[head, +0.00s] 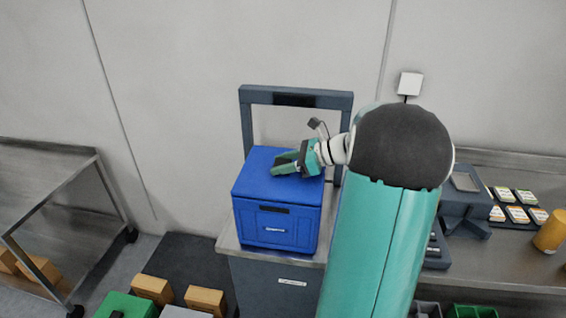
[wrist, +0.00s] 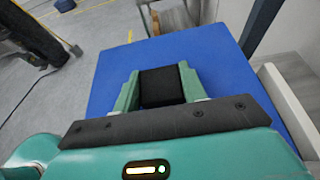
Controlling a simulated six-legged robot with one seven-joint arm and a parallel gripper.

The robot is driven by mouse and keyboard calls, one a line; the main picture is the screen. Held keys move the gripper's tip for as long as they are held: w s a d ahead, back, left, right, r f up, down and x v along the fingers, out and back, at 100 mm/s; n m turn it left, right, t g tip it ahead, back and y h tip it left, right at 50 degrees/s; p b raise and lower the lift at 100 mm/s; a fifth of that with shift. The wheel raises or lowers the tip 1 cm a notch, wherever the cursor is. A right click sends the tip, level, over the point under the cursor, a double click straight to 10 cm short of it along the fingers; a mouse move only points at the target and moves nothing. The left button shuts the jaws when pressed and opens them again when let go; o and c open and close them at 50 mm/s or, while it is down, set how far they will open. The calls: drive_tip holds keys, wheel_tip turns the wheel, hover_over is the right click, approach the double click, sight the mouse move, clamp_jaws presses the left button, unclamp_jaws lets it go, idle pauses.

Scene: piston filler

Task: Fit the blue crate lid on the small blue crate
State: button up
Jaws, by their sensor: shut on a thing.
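The small blue crate (head: 276,229) stands on a metal-topped stand, with a dark slot and a pale label on its front. The blue crate lid (head: 255,181) lies over the top of the crate, its edges roughly in line with the crate's walls. I cannot tell whether it is fully seated. My gripper (head: 285,163) is above the lid's far right part. In the wrist view, the flat lid (wrist: 115,87) spreads beneath my gripper (wrist: 161,78), whose green fingers are shut on the lid's black grip block (wrist: 162,86).
A dark frame (head: 246,117) rises behind the crate. A metal bench (head: 500,262) with a grey device, small packs and an orange cylinder (head: 551,231) is on the right. A metal cart (head: 50,210) stands left. Cardboard boxes (head: 205,299) and a green bin sit low in front.

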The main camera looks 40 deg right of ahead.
drive_tip(key=o, duration=1.6)
drive_tip(key=shift+r, duration=3.5)
